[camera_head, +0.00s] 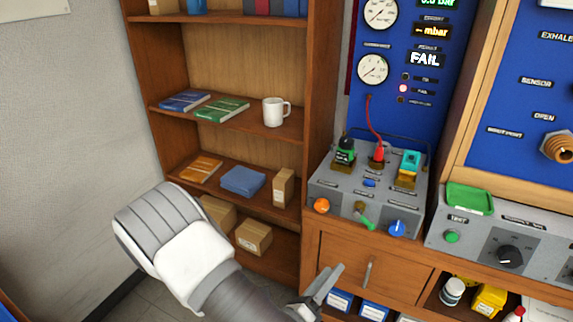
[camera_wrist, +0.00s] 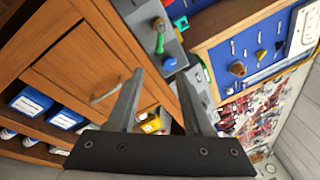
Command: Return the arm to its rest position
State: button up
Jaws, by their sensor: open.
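My gripper (camera_head: 322,288) is low in front of the wooden cabinet in the head view, with my white and grey arm reaching in from the bottom. In the wrist view the two fingers of my gripper (camera_wrist: 160,100) stand apart with nothing between them. The cabinet drawer front (camera_head: 352,262) with its metal handle (camera_head: 367,272) lies beyond the fingers. The fingers appear apart from the cabinet, though the exact gap cannot be told.
A grey test bench (camera_head: 330,192) with coloured knobs and connectors stands above the drawer. A wooden shelf unit (camera_head: 305,130) with books, a white mug (camera_head: 275,112) and boxes is behind my arm. A second grey panel (camera_head: 470,236) is at the right. Bare floor shows at lower left.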

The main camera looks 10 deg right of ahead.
jog(key=s+d+r+m+g+y+p, duration=0.1)
jog(key=s+d+r+m+g+y, duration=0.15)
jog(key=s+r+m+g, duration=0.65)
jog(key=s+d+r+m+g+y+p, duration=0.15)
jog(key=d+r+m+g, duration=0.35)
jog(key=m, duration=0.9)
jog(key=s+a+r+m+t+y+p, duration=0.1)
jog(key=a+r+m+t+y, duration=0.5)
jog(key=a+r+m+y, duration=0.3)
notch_tip(320, 180, up, 4)
jog(key=m, duration=0.5)
jog(key=shift+s+f+t+y, duration=0.2)
jog(key=shift+s+t+y, duration=0.1)
jog(key=shift+s+y, duration=0.1)
